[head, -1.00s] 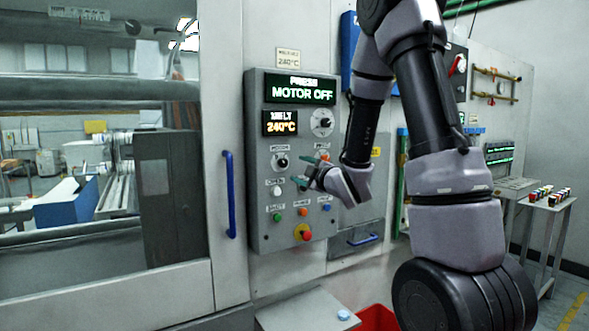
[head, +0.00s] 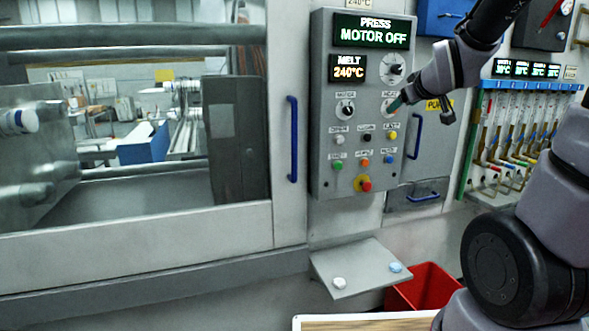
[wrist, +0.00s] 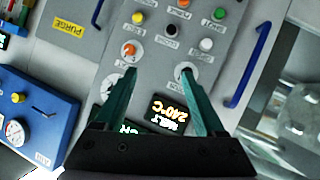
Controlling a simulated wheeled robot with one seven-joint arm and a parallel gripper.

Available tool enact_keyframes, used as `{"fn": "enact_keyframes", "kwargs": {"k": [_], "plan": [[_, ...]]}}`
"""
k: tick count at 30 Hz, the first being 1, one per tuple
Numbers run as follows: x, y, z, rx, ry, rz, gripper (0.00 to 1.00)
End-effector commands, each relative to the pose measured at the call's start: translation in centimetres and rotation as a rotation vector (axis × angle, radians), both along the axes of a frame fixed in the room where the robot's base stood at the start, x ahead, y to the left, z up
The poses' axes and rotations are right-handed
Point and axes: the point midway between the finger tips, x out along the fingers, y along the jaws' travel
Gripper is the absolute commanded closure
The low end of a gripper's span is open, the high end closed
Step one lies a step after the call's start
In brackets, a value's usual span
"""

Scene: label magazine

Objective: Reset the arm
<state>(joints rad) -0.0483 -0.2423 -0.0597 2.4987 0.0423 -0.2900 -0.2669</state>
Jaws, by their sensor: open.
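My gripper (head: 396,105) is in front of the upper right part of the grey press control panel (head: 325,130), close to the lower right knob. In the wrist view its two green fingers (wrist: 158,85) are apart with nothing between them. The panel (wrist: 150,60) shows upside down there, with an orange-marked knob (wrist: 129,50) near the left fingertip and another knob (wrist: 187,72) near the right one. I cannot tell whether a finger touches the panel. The panel's display (head: 372,31) reads PRESS MOTOR OFF and the smaller display (head: 347,69) reads MELT 240°C.
A blue door handle (head: 292,140) is left of the panel, and another (head: 415,150) is to its right. A small tilted shelf (head: 365,265) and a red bin (head: 432,285) are below. A rack of coloured tubes (head: 515,125) stands at the right.

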Motion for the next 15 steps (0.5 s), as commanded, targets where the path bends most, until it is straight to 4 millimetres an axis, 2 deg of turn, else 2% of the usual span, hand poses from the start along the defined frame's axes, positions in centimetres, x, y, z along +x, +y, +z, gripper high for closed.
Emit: {"fn": "enact_keyframes", "kwargs": {"k": [1,5,9,12,15], "plan": [[-1.9,-0.1,0.8,0.073,0.043,-0.041,0.28],[-7.1,0.3,1.2,0.27,0.189,-0.147,0.28],[-13.2,1.5,1.4,0.466,0.343,-0.249,0.28],[-16.9,2.6,1.5,0.574,0.435,-0.305,0.28],[-19.5,3.5,1.5,0.646,0.501,-0.344,0.28]]}}
